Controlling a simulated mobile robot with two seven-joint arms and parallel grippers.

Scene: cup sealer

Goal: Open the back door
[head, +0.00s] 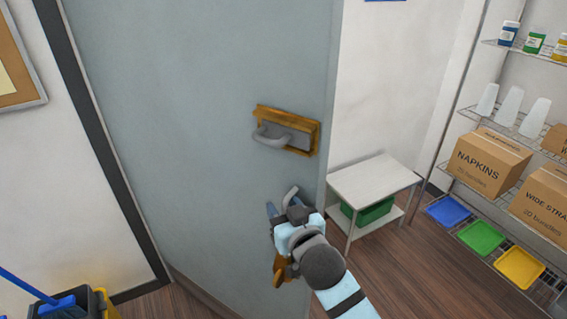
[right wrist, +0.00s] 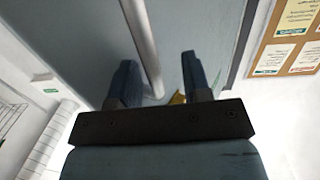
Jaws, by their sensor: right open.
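The grey-blue door (head: 200,110) fills the middle of the head view and stands at an angle to the wall, its free edge on the right. A brass-coloured plate (head: 312,140) with a grey handle (head: 270,138) is on its face. My right gripper (head: 284,204) is open in front of the door, below that plate. In the right wrist view, a grey bar (right wrist: 143,45) runs between the two spread dark blue fingers; I cannot tell whether they touch it. My left gripper is not in view.
A metal table (head: 375,178) with a green bin (head: 368,211) stands right of the door. Wire shelves (head: 500,130) with boxes, cups and coloured trays line the right wall. A mop bucket (head: 85,305) is at the lower left. Wooden floor (head: 425,265) is clear between the table and shelves.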

